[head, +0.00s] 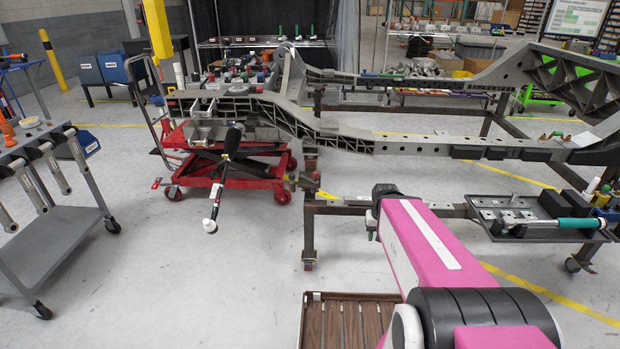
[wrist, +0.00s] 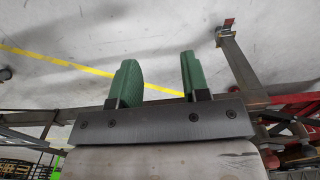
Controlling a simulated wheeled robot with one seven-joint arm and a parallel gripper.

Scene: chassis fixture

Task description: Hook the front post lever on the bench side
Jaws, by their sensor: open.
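The chassis fixture's front post (head: 309,235) stands upright on the floor in the middle of the head view. Small brackets or levers (head: 305,182) sit near its top, too small to tell which is the lever. My gripper (head: 371,222) is right of this post, mostly hidden behind my pink arm. In the wrist view my gripper (wrist: 157,82) has two green fingers spread apart with only floor between them. A fixture post (wrist: 243,68) with a reddish foot stands right of the fingers there, apart from them. No lever is clear in the wrist view.
The grey chassis frame (head: 420,146) spans the fixture. A red lift cart (head: 228,168) stands left of the post. A tool tray (head: 545,232) is on the right, and a grey trolley (head: 60,235) on the left.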

